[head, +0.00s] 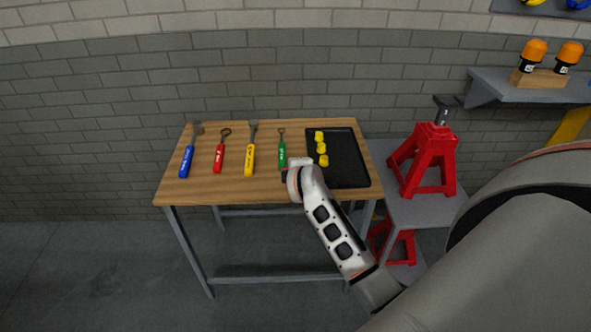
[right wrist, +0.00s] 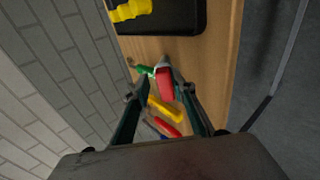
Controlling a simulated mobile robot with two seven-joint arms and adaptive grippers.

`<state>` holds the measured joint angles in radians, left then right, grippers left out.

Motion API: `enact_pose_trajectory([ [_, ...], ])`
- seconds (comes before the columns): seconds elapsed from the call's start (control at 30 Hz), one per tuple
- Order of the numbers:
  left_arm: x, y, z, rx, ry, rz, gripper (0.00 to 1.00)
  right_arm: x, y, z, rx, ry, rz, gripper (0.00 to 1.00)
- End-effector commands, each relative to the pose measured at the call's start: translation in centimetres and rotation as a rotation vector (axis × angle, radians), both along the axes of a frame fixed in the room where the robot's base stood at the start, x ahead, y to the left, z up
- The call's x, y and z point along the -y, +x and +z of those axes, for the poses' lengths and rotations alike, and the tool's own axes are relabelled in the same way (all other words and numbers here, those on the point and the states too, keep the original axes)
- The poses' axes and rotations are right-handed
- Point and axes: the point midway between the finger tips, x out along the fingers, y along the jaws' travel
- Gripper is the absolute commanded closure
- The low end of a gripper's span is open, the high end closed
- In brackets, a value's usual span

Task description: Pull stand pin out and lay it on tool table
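A red jack stand (head: 424,163) stands upright on a grey side table at the right. A pin in it cannot be made out. The wooden tool table (head: 262,191) is left of it. My right arm reaches over this table's front right part. Its gripper is hidden behind the wrist in the head view. In the right wrist view the right gripper (right wrist: 157,74) points down at the tabletop. A short red piece with a grey end (right wrist: 165,84) lies between its fingers. Whether it is gripped or rests on the wood is unclear. My left gripper is not in view.
Blue (head: 186,161), red (head: 219,158), yellow (head: 250,160) and green-handled (head: 282,155) tools lie in a row. A black tray (head: 347,165) with yellow pieces (head: 321,148) sits at right. A second red stand (head: 394,243) is lower down. A wall shelf (head: 520,88) is upper right.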

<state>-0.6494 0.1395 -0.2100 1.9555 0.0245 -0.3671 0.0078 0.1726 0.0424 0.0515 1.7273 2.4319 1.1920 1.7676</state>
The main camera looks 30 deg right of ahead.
Motion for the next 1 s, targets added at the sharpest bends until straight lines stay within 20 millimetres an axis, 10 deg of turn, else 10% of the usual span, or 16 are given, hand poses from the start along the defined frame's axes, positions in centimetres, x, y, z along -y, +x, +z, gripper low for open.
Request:
enact_pose_trajectory([
  [0.47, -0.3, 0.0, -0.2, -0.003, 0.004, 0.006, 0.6, -0.2, -0.4, 0.3, 0.0, 0.001, -0.001, 0.64],
  [1.0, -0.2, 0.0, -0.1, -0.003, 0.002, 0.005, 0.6, -3.8, -7.2, 5.6, 0.002, 0.003, 0.0, 0.64],
])
